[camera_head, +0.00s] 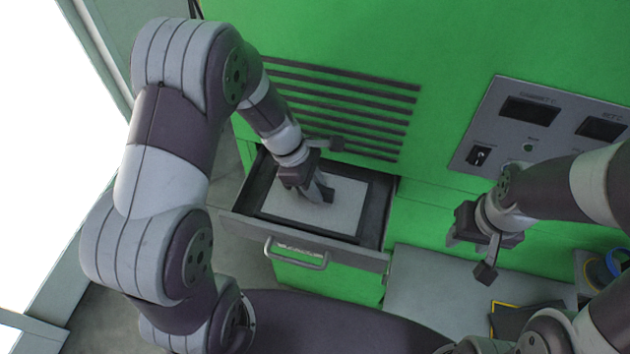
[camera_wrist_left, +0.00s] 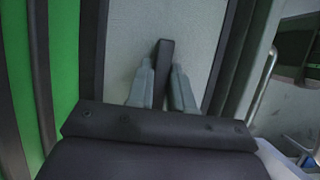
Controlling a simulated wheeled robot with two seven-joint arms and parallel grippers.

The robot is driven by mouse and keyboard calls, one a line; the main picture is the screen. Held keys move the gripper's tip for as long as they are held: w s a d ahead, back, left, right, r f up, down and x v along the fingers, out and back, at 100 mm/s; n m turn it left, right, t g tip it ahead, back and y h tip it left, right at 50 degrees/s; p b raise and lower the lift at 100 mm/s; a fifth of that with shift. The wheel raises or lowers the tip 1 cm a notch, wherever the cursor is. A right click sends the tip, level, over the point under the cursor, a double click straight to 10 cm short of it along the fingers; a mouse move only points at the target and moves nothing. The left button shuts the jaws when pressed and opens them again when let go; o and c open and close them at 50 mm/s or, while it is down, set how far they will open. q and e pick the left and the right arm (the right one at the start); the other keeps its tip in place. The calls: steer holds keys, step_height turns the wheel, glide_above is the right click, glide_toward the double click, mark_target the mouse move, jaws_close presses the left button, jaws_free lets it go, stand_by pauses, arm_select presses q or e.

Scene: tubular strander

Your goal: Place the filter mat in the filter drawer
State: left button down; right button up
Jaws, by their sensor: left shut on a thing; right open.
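The filter mat (camera_head: 345,208) is a flat pale grey rectangle with a dark border. It lies within the open filter drawer (camera_head: 315,243) of the green machine and looks roughly level; whether it rests fully on the bottom, I cannot tell. My left gripper (camera_head: 326,194) reaches down over the mat. In the left wrist view its fingers (camera_wrist_left: 161,88) are shut on a dark upright tab on the mat (camera_wrist_left: 130,35). The drawer wall (camera_wrist_left: 245,65) shows to the right there. My right gripper (camera_head: 472,240) is open and empty, in front of the green panel, right of the drawer.
The drawer handle (camera_head: 297,252) is on the drawer's front. Dark vent slats (camera_head: 345,105) are behind the drawer. A grey control panel (camera_head: 535,125) is at the upper right.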

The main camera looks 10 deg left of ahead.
arm_select(q)
steer(key=shift+w+f, duration=0.1)
steer(key=shift+f, duration=0.2)
steer(key=shift+w+f+b, duration=0.35)
steer(key=shift+w+f, duration=0.25)
steer(key=shift+w, duration=0.05)
steer(key=shift+s+r, duration=0.1)
steer(key=c, duration=1)
jaws_free()
steer(key=shift+s+r, duration=0.1)
steer(key=shift+s, duration=0.2)
arm_select(e)
steer(key=shift+w+f, duration=0.45)
